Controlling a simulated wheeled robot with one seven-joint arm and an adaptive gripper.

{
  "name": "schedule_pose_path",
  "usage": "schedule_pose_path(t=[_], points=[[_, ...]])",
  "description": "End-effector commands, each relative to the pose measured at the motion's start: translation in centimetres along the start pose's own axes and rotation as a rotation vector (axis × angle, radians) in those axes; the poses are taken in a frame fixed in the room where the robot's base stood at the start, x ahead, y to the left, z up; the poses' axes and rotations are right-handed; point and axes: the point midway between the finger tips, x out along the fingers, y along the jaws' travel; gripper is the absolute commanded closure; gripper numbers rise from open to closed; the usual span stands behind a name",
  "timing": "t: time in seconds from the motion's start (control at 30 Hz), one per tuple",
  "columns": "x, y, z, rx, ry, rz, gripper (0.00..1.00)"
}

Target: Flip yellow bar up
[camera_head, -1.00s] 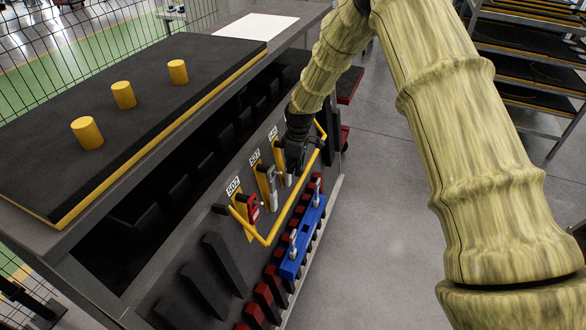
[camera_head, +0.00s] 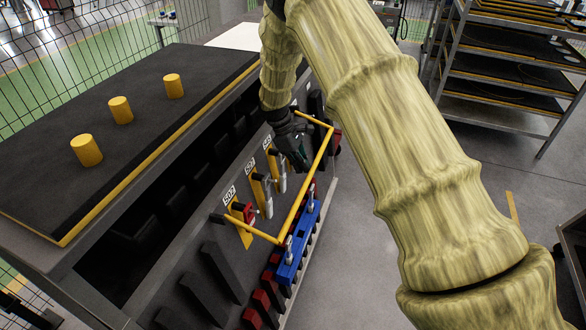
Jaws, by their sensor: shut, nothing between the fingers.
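The yellow bar (camera_head: 309,187) is a U-shaped frame on the bench's sloped front panel. Its two short arms run out from the panel, and its long side stands out in front of it. My gripper (camera_head: 303,164) is shut and empty. It points down between the panel and the long side, near the far end. I cannot tell whether it touches the bar. Behind the bar are several labelled switches, including a red one (camera_head: 248,213) beside the label 502 (camera_head: 229,194) and grey-handled ones on yellow plates.
A blue block (camera_head: 292,257) with metal pins sits below the bar, among red and black tabs. The bench top (camera_head: 130,110) carries yellow cylinders. A shelf rack (camera_head: 505,70) stands at the back right. The floor right of the bench is partly clear.

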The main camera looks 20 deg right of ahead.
Motion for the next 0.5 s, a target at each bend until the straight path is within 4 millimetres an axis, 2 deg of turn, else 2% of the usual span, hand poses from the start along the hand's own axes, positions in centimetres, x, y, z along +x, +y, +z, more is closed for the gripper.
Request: schedule_pose_path(t=[0.2,0.5], points=[[-1.8,0.1,1.9,0.003,-0.003,-0.001,1.00],[-5.0,0.2,3.3,0.004,-0.002,-0.001,1.00]])
